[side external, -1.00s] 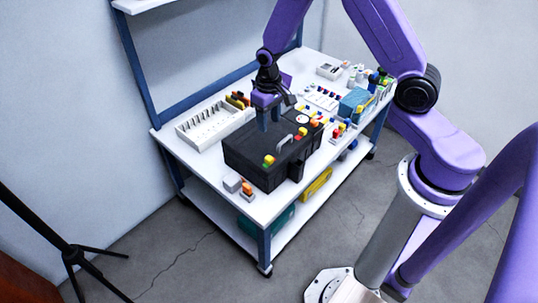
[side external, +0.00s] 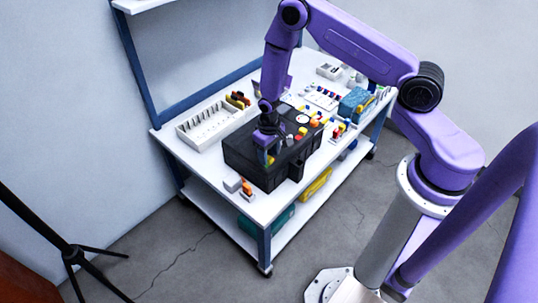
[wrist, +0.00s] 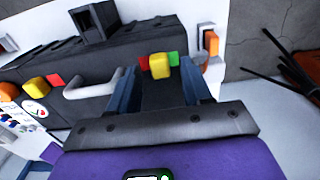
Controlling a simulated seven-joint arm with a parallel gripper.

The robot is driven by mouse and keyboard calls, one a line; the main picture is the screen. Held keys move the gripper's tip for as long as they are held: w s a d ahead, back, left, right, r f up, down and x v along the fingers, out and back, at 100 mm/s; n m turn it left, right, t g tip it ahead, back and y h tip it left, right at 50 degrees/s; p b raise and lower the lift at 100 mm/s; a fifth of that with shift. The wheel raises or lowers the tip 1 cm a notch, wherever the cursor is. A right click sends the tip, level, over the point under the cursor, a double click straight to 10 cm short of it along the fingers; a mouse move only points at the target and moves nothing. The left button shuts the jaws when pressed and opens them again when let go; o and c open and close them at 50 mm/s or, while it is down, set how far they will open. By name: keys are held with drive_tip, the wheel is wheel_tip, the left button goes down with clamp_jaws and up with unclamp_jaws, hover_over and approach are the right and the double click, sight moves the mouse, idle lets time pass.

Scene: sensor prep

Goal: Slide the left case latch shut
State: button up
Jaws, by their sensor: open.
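The black case (side external: 248,163) lies on the white workbench. Its near-end latch has a yellow knob (wrist: 160,66) with a red patch (wrist: 144,63) and a green patch (wrist: 174,58) on either side. My gripper (wrist: 159,82) is open, its two fingers spread left and right of this knob; I cannot tell whether they touch it. In the side view my gripper (side external: 265,150) is low over that end of the case and partly hides the latch. A second yellow knob (wrist: 33,86) with a red patch is farther along the case.
The case's grey handle (wrist: 92,86) stands up left of my fingers in the wrist view. A white slotted tray (side external: 188,134) is behind the case. A small grey block (side external: 232,183) stands near the bench corner. Several small parts and a blue box (side external: 355,102) crowd the far end.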

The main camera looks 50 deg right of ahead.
drive_tip(key=shift+f, duration=0.6)
clamp_jaws()
drive_tip(key=shift+d, duration=0.85)
unclamp_jaws()
drive_tip(key=shift+d, duration=0.1)
